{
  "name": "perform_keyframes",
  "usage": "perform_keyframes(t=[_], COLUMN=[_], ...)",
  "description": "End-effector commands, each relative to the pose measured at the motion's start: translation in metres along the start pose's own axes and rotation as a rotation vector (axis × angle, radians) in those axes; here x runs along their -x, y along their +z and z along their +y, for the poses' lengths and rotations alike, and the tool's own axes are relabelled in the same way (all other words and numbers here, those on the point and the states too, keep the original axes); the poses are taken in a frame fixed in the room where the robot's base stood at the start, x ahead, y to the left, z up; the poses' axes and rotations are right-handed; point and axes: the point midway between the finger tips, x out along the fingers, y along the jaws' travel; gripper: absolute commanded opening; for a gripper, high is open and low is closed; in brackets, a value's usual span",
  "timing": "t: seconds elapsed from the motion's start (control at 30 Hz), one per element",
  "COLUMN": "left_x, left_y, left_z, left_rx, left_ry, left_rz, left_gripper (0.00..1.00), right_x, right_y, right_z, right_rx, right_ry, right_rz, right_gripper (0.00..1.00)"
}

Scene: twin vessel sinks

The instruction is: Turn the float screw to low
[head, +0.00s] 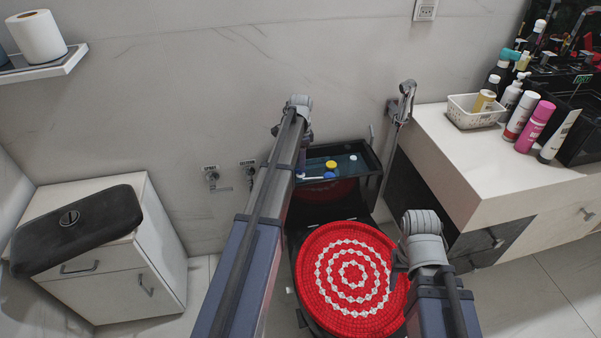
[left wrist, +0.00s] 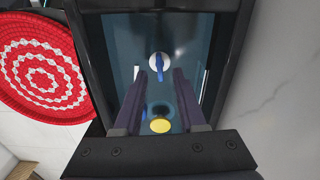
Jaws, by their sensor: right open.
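The open black tank (head: 372,188) holds water and several fittings. A yellow disc (head: 331,164), a blue part (head: 329,175) and a white round cap (head: 353,157) show in it. In the left wrist view there is a blue knob on a white disc (left wrist: 157,63) and the yellow disc (left wrist: 160,126). I cannot tell which fitting is the float screw. My left gripper (left wrist: 160,74) is over the tank, its fingers apart on either side of the blue knob in this view; contact is unclear. My right gripper (head: 398,262) is mostly hidden beside the red lid.
A red and white patterned toilet lid (head: 350,280) lies in front of the tank. A counter (head: 445,160) with bottles and a basket stands right. A drawer cabinet (head: 120,280) with a black tank lid (head: 85,228) on top stands left. A wall lies behind the tank.

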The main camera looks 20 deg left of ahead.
Motion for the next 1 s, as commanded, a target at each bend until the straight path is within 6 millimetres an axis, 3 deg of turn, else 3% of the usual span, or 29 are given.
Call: perform_keyframes(t=[0.03, 0.2, 0.53, 0.9, 1.0], left_x=[-0.014, -0.027, -0.028, -0.028, -0.028], left_y=[0.0, 0.0, 0.0, 0.0, 0.0], left_z=[0.0, 0.0, 0.0, 0.0, 0.0], left_rx=[0.0, 0.0, 0.0, 0.0, 0.0], left_ry=[0.0, 0.0, 0.0, 0.0, 0.0], left_rz=[0.0, 0.0, 0.0, 0.0, 0.0], left_gripper=[0.4, 0.4, 0.4, 0.0, 0.0], right_x=[-0.014, -0.027, -0.027, -0.027, -0.028], right_y=[-0.001, -0.002, -0.002, -0.002, -0.002], right_z=[-0.001, -0.003, -0.003, -0.003, -0.003], right_rx=[0.0, 0.0, 0.0, 0.0, 0.0], right_ry=[0.0, 0.0, 0.0, 0.0, 0.0], right_rz=[0.0, 0.0, 0.0, 0.0, 0.0], right_gripper=[0.5, 0.5, 0.5, 0.5, 0.5])
